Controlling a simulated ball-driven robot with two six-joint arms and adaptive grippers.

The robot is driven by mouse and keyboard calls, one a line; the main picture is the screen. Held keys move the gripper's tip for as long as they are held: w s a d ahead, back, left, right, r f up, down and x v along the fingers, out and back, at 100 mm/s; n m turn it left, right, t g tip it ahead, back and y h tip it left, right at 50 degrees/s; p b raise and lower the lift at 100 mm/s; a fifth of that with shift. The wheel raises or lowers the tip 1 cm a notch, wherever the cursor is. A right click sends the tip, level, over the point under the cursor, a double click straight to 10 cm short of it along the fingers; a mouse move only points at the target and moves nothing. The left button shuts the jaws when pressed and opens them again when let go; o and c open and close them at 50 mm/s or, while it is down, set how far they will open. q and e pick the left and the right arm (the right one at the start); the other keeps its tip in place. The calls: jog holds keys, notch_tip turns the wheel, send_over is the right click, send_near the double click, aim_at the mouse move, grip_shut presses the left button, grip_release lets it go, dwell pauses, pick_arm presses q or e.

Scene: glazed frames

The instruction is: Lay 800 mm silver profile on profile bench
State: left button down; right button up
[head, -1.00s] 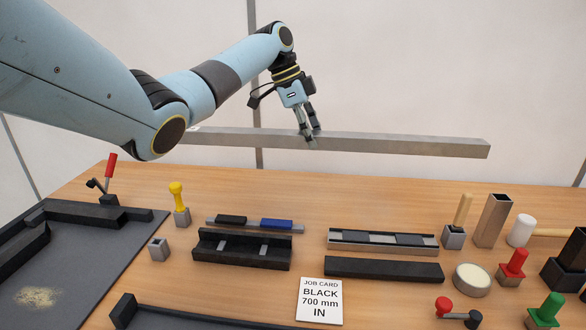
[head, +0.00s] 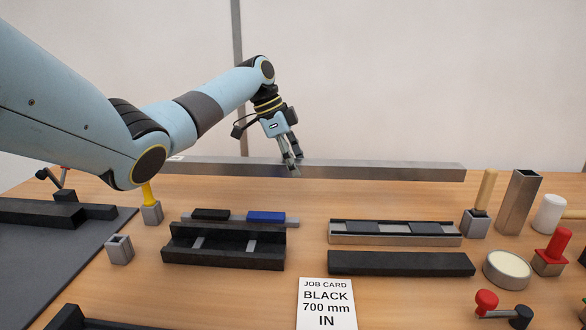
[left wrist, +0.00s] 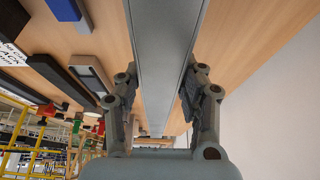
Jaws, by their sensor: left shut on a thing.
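The silver profile (head: 390,171) is a long grey bar lying level across the head view, in front of the table's far edge. My left gripper (head: 292,168) is shut on it near its middle, from above. In the left wrist view the profile (left wrist: 165,50) runs between the two fingers of my left gripper (left wrist: 160,100). My forearm is in front of its left end. I cannot tell whether it touches the table or hangs above it. I cannot tell which thing is the profile bench. My right gripper is not in view.
On the wooden table stand a black channel block (head: 225,259), a silver tray (head: 395,239), a black bar (head: 400,263) and a job card (head: 326,303). A dark mat (head: 60,250) lies left.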

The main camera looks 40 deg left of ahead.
pick_arm(q)
jog(key=shift+w+r, duration=0.1)
jog(key=shift+r, duration=0.1)
jog(key=shift+p, duration=0.35)
jog(key=b, duration=0.2)
send_over(299, 199)
jog(key=shift+s+a+f, duration=0.1)
jog(key=shift+a+f, duration=0.05)
jog(key=shift+f, duration=0.65)
jog(key=shift+s+a+f, duration=0.15)
jog(key=shift+f, duration=0.65)
jog(key=shift+s+a+f, duration=0.1)
jog(key=shift+a+f, duration=0.05)
jog(key=shift+f, duration=0.65)
jog(key=shift+f+b, duration=0.4)
jog(key=shift+f, duration=0.25)
jog(key=shift+f, duration=0.4)
jog(key=c, duration=0.7)
grip_release()
jog(key=shift+c, duration=0.2)
jog(key=shift+s+f, duration=0.1)
